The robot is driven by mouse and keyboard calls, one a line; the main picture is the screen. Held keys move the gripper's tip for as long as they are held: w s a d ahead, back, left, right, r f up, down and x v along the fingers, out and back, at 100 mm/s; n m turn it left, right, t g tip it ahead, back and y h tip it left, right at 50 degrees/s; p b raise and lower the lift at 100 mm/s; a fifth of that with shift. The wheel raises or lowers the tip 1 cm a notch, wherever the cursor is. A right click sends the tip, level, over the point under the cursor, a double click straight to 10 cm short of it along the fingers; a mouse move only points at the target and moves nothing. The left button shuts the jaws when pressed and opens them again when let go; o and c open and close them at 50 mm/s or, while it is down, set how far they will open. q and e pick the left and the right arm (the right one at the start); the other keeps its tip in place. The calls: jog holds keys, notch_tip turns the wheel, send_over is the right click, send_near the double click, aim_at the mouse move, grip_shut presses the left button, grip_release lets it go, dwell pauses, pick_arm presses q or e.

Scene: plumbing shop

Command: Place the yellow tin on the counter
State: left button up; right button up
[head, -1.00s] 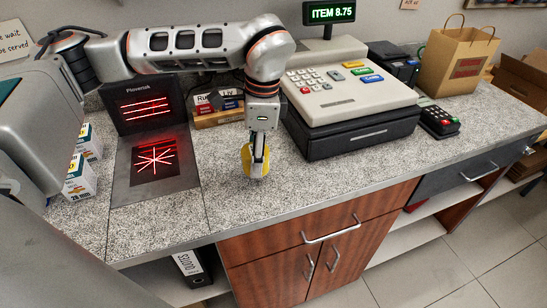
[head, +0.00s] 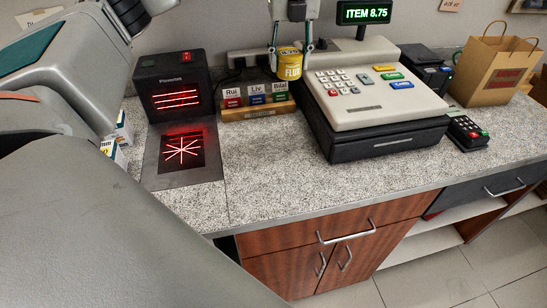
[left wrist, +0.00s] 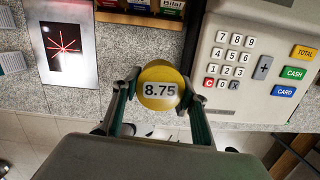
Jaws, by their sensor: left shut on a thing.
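The yellow tin (head: 289,66), labelled FLUX, is held up in front of the wall, left of the cash register. In the left wrist view, the yellow tin (left wrist: 160,74) shows a round face with an 8.75 price label. My left gripper (head: 291,50) is shut on it, one finger on each side, pointing down in the head view. The counter (head: 255,165) is speckled grey, and its stretch in front of the tin is bare. My right gripper is not in view.
The cash register (head: 375,100) stands just right of the tin. A wooden rack with name tags (head: 258,109) sits below the tin. A scanner (head: 180,155) glows red at left, with small boxes (head: 112,150) beside it. A card reader (head: 467,131) and paper bag (head: 492,70) stand at right.

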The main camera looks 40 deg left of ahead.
pick_arm(q)
jog(key=shift+w+a+r+m, duration=0.1)
jog(key=shift+a+r+m, duration=0.1)
jog(key=shift+m, duration=0.1)
jog(key=shift+f, duration=0.35)
notch_tip(320, 180, down, 14)
jog(key=shift+f+p, duration=0.2)
jog(key=shift+p, duration=0.15)
jog(key=shift+f, duration=2.35)
jog(key=shift+w, duration=0.1)
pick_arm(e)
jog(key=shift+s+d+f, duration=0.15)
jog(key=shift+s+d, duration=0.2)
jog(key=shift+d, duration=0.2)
pick_arm(q)
jog(key=shift+f, duration=0.1)
jog(key=o, duration=1.2)
jog(key=shift+f, duration=0.1)
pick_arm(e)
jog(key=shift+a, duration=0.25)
